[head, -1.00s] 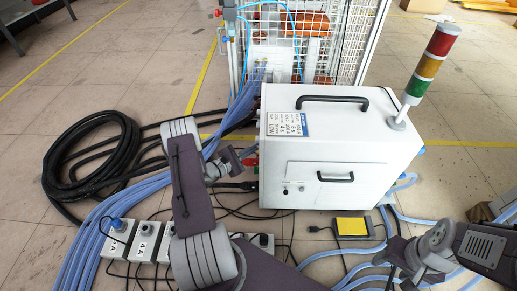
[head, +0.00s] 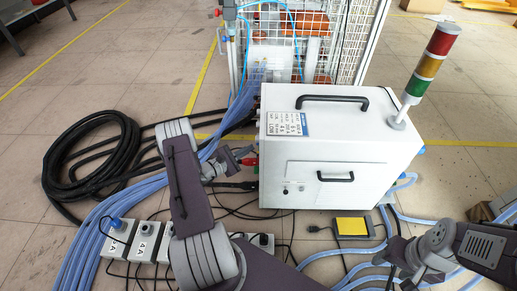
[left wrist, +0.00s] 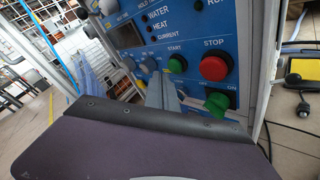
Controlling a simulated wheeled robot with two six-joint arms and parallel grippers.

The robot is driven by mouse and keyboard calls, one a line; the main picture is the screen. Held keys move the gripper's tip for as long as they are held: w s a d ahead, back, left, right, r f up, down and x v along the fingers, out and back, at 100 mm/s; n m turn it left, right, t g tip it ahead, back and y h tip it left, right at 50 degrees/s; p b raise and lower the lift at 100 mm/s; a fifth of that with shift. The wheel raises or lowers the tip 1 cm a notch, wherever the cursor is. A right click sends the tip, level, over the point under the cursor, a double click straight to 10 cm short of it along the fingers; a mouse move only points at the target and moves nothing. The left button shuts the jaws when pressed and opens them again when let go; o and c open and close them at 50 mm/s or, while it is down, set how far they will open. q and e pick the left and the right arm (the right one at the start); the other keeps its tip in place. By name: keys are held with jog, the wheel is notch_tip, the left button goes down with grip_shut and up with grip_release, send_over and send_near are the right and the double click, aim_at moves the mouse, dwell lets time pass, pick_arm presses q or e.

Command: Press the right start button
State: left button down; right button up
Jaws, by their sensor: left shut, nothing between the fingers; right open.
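The white induction heater (head: 340,150) stands on the floor in the middle of the head view. Its blue control panel (left wrist: 190,40) shows in the left wrist view, with a green button (left wrist: 177,65) under the word START. My left gripper (left wrist: 158,82) is shut and empty, its tips just left of and slightly below this green button; contact cannot be told. In the head view my left gripper (head: 243,157) is beside the heater's left side, and the panel is hidden there. My right gripper (head: 394,268) is open and empty at lower right, partly cut off.
A red STOP button (left wrist: 213,68) and a green knob (left wrist: 217,103) marked ON sit close to the START button. Blue hoses (head: 90,235) and a black cable coil (head: 95,165) lie at left. A yellow pedal (head: 351,228) lies in front of the heater.

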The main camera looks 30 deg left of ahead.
pick_arm(q)
jog(key=shift+s+a+b, duration=0.15)
jog(key=shift+s+a, duration=0.25)
jog(key=shift+a, duration=0.35)
jog(key=shift+s+a+b, duration=0.2)
jog(key=shift+s+a, duration=0.2)
jog(key=shift+a, duration=0.3)
jog(key=shift+s+a+b, duration=0.15)
jog(key=shift+s+a, duration=0.25)
jog(key=shift+a, duration=0.35)
